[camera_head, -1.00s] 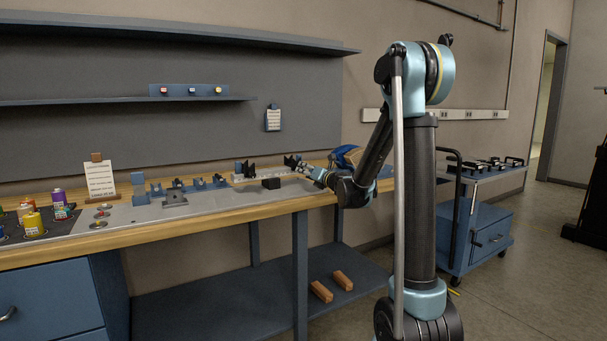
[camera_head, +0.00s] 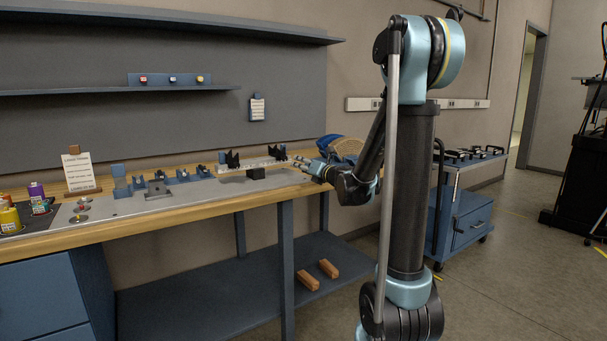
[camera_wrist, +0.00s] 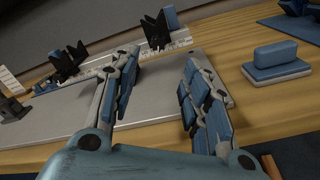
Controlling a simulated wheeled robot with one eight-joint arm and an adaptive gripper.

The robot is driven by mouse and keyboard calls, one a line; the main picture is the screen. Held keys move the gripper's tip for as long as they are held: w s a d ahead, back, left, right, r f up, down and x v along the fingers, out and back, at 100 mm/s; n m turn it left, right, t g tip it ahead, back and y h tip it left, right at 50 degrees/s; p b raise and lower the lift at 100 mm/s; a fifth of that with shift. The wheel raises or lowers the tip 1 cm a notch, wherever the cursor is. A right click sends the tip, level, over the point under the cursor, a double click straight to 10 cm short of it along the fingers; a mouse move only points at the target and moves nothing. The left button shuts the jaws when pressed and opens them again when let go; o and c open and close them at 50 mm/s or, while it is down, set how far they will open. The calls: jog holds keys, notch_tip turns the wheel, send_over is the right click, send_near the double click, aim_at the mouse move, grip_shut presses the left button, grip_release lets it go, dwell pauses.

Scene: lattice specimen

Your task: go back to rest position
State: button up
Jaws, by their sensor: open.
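My gripper (camera_head: 306,164) is over the right part of the workbench (camera_head: 128,220), near its front edge. In the wrist view my gripper (camera_wrist: 160,85) is open, with its two padded fingers spread apart and nothing between them. Below and beyond the fingers lies a grey metal plate (camera_wrist: 165,113). A rail with a printed scale (camera_wrist: 108,66) bears black V-shaped holders (camera_wrist: 158,30) beyond the fingertips. My arm reaches to the bench from the column at the right in the head view.
A blue block on a pale base (camera_wrist: 277,60) sits right of my gripper. A white card (camera_head: 79,172), cans and small blue fixtures stand left along the bench. A blue cart (camera_head: 462,215) stands right of my column. Wooden blocks (camera_head: 308,280) lie on the lower shelf.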

jog(key=s+d+f+n+g+h, duration=0.15)
jog(key=s+f+n+g, duration=0.25)
jog(key=s+n, duration=0.65)
jog(key=s+d+f+n+g+h, duration=0.1)
jog(key=s+d+f+n+g, duration=0.2)
jog(key=s+n, duration=0.75)
jog(key=s+d+f+n+g+h, duration=0.1)
jog(key=s+d+f+n+h, duration=0.1)
jog(key=s+d+f+n, duration=0.2)
jog(key=s+d+f+n+g+h, duration=0.2)
jog(key=s+d+f+n, duration=0.3)
jog(key=s, duration=0.5)
jog(key=s+d+f+n+g+h, duration=0.2)
jog(key=s+d+f+n+h, duration=0.2)
jog(key=s+d, duration=0.2)
jog(key=shift+s+d+f+n, duration=0.25)
jog(key=shift+s+f+n, duration=0.15)
jog(key=shift+s, duration=0.35)
